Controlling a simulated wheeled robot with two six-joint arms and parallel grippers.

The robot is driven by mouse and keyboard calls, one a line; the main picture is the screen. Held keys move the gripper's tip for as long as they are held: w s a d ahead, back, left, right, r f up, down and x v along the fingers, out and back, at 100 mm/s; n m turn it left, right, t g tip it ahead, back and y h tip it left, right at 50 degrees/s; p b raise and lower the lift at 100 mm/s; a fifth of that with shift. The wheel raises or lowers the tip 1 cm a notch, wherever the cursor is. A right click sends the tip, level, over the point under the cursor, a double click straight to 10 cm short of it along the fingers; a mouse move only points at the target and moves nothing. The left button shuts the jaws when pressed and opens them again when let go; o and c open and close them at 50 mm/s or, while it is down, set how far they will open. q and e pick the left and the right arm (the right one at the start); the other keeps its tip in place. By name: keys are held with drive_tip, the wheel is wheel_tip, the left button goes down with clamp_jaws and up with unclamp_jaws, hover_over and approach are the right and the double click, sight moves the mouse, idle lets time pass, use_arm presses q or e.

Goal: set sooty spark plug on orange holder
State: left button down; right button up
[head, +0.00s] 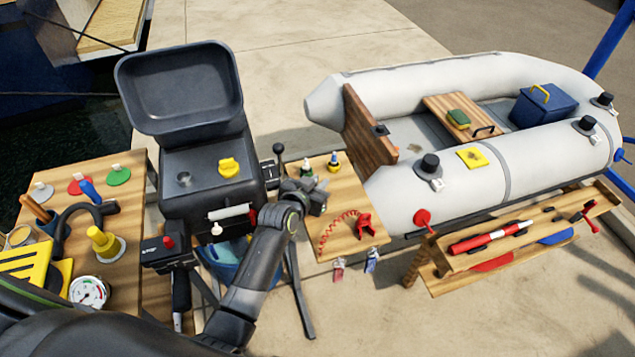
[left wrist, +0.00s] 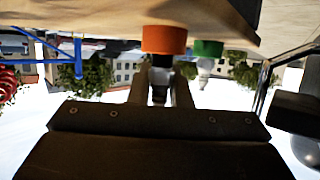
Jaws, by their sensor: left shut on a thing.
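The left wrist view is upside down. In it my left gripper (left wrist: 160,92) is shut on the sooty spark plug (left wrist: 159,78), dark with a pale band. The orange holder (left wrist: 164,40) sits on the wooden top, directly in line with the plug; its edge meets the plug's end in the picture, but I cannot tell whether they touch. A green holder (left wrist: 208,48) with a white piece on it is beside it, farther off. In the head view my left gripper (head: 320,186) is over the small wooden board (head: 358,240), and the plug cannot be made out. My right gripper is not in view.
A red coiled cord (head: 338,226) lies on the board. The black console (head: 205,160) is to the left, the white inflatable boat (head: 385,195) to the right.

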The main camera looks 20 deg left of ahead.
use_arm(q)
drive_tip(key=shift+f+b, duration=0.35)
drive_tip(key=shift+f, duration=0.2)
drive_tip(key=c, duration=1.6)
unclamp_jaws()
drive_tip(key=shift+s+a+r+p, duration=0.1)
drive_tip(key=shift+s+r+p, duration=0.25)
drive_tip(key=shift+s+p, duration=0.3)
drive_tip(key=shift+p+v, duration=1.25)
drive_tip(key=shift+v, duration=0.75)
drive_tip(key=p+v, duration=0.2)
drive_tip(key=v, duration=0.3)
drive_tip(key=shift+s, duration=0.3)
